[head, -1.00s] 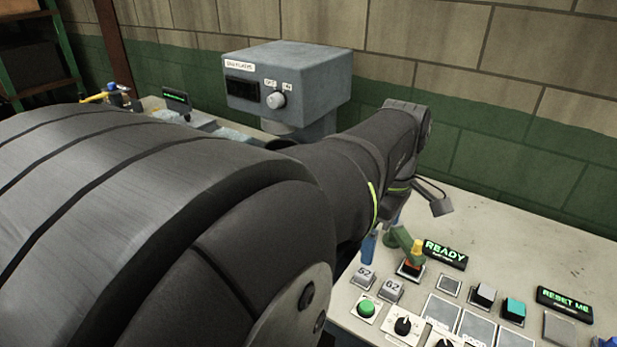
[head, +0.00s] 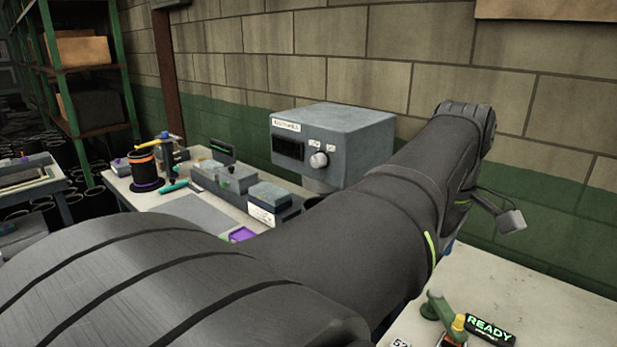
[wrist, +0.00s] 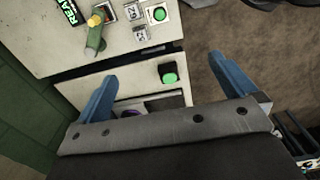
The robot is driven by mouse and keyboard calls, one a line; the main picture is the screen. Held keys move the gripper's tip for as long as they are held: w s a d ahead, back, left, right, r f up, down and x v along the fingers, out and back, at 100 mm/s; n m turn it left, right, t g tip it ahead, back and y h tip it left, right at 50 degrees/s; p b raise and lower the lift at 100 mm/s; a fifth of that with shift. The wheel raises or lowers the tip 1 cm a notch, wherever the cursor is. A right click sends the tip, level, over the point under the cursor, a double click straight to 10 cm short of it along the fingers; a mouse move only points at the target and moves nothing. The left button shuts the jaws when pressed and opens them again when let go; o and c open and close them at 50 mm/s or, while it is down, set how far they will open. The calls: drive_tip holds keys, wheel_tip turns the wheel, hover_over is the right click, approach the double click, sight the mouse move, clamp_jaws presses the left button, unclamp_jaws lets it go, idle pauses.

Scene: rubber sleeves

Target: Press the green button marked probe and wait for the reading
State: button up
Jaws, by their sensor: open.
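In the wrist view, one round green button (wrist: 159,14) sits on a white square plate on the pale bench top. A second green button (wrist: 169,78), on a black mount, is on the bench's front side below the top edge. I cannot read "probe" on either one. My gripper (wrist: 162,68) is open and empty, with its two blue fingers wide apart. In the picture, the second button lies between the fingers; no contact shows. In the head view, my arm hides most of the gripper and neither button is visible. A lit READY display (head: 490,329) stands on the bench.
A green lever with a yellow tip (wrist: 97,30) stands near the display. An open drawer-like recess (wrist: 150,105) is below the top. A grey box with a knob (head: 332,145) stands behind my arm.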

clamp_jaws()
idle(0.3)
idle(1.3)
